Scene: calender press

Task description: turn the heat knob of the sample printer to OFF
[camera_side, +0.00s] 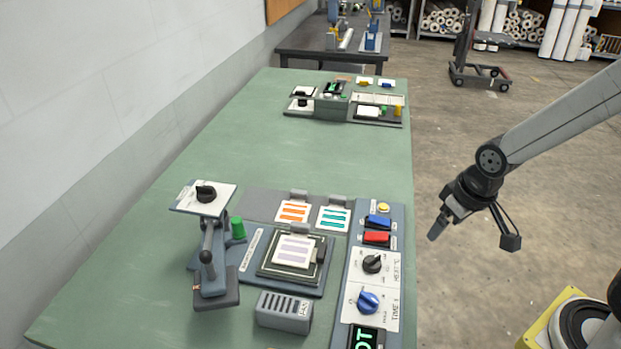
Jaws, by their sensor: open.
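The control panel of the sample printer (349,290) lies at the right edge of the green bench. A black knob (372,263) sits on its white plate, beside lettering that seems to read HEAT. Its exact setting is too small to read. A blue knob (368,301) marked TIME is just below it. Another black knob (206,193) is on a white plate on top of the press at the left. My gripper (436,232) is open and empty, to the right of the panel, off the bench edge and apart from every knob. Its fingers show small and dark.
A blue switch (378,221), a red switch (376,237) and a yellow button (384,208) sit above the heat knob. A press lever (208,257), a green cylinder (238,227) and a slotted grey box (284,311) stand left. The middle of the green bench (290,150) is clear.

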